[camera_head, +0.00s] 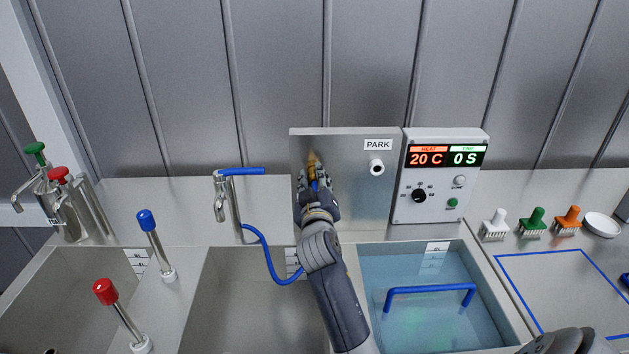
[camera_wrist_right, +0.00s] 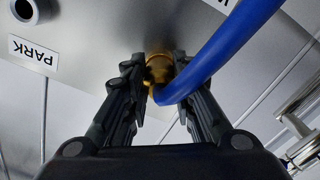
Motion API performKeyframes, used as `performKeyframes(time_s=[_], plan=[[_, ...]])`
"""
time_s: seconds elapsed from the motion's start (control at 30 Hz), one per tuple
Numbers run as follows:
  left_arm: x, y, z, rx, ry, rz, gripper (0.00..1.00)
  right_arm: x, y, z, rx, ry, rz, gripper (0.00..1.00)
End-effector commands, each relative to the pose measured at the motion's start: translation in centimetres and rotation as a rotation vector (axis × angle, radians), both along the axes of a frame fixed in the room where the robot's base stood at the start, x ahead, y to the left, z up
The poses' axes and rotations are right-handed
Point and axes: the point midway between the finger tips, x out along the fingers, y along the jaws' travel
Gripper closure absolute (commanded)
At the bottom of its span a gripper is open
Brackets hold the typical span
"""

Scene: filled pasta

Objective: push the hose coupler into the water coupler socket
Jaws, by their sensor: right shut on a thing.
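My right gripper (camera_head: 316,190) is shut on the brass hose coupler (camera_wrist_right: 158,68), which sits between its fingertips in the right wrist view. The coupler's brass also shows at the gripper's tip in the head view (camera_head: 314,168). The blue hose (camera_wrist_right: 225,48) bends away from the coupler. The coupler is close against the left part of the upright metal panel (camera_head: 345,205). The water coupler socket cannot be made out; coupler and gripper cover that part of the panel. Whether the coupler is seated in it, I cannot tell. My left gripper is not in view.
A PARK-labelled port (camera_head: 377,168) is on the panel's right side. A control box (camera_head: 440,177) reading 20 C and 0 S stands beside it. A tap (camera_head: 226,208) stands to the left, with the hose (camera_head: 262,250) hanging nearby. A water-filled basin (camera_head: 430,325) lies in front.

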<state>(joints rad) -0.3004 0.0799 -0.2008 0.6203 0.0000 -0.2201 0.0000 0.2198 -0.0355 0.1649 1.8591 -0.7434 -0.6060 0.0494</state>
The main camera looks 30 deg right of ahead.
Motion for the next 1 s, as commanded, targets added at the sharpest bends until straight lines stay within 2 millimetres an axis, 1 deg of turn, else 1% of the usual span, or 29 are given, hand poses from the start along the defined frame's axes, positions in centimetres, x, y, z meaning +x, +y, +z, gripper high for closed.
performKeyframes(time_s=[0.7, 0.73, 0.77, 0.8, 0.83, 1.0], plan=[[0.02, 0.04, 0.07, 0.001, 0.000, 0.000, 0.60, 0.11, -0.09, 0.14, -0.001, -0.003, -0.001, 1.00], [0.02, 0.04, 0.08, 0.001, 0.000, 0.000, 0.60, 0.11, -0.09, 0.14, -0.001, -0.003, -0.001, 0.74], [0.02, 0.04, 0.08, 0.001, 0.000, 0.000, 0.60, 0.11, -0.09, 0.15, -0.001, -0.004, 0.000, 0.67], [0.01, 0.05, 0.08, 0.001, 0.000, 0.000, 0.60, 0.11, -0.09, 0.15, -0.001, -0.004, 0.000, 0.58], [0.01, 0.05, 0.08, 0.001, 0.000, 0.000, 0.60, 0.11, -0.09, 0.14, -0.001, -0.003, -0.001, 0.53], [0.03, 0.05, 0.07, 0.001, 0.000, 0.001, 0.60, 0.10, -0.08, 0.08, -0.001, -0.001, 0.000, 0.53]])
